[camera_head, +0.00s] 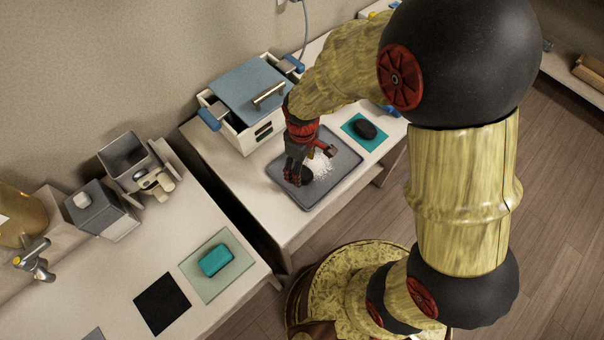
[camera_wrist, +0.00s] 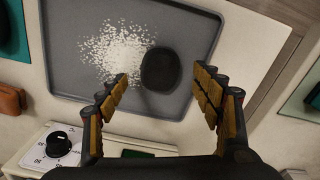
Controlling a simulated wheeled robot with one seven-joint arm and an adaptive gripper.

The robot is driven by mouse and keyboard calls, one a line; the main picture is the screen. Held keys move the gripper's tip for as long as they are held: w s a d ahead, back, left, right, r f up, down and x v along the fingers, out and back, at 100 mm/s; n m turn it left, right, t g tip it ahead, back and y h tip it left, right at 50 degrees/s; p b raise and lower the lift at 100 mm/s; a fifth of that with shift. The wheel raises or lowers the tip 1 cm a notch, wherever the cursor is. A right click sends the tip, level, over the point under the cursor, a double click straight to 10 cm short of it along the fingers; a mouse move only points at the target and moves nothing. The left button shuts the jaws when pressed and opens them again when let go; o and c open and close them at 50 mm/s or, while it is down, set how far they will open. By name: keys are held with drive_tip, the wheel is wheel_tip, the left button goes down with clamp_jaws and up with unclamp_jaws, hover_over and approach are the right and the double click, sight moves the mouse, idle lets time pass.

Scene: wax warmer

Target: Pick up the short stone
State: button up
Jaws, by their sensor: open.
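A dark, rounded stone (camera_wrist: 160,69) rests on the grey tray (camera_wrist: 65,72), at the edge of a patch of white grains (camera_wrist: 115,45). A second dark stone (camera_head: 365,129) lies on a teal mat (camera_head: 351,137) to the right of the tray in the head view. I cannot tell which of the two is shorter. My gripper (camera_head: 311,165) is over the tray and points down; in the wrist view my gripper (camera_wrist: 162,84) is open and empty. The tray's stone shows in the gap between the fingertips, slightly beyond them. In the head view my gripper largely hides this stone.
The wax warmer (camera_head: 250,84), with blue lid and handles, stands close behind the tray. Its dial (camera_wrist: 59,145) shows in the wrist view. On the left table are a teal block (camera_head: 215,260), a black square mat (camera_head: 162,304) and grey containers (camera_head: 103,208).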

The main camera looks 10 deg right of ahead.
sight(302, 172)
drive_tip(key=shift+f+b, duration=0.3)
drive_tip(key=shift+f, duration=1.6)
drive_tip(key=shift+c, duration=1)
drive_tip(key=c, duration=1.1)
drive_tip(key=shift+c, duration=0.5)
drive_tip(key=shift+r, duration=0.1)
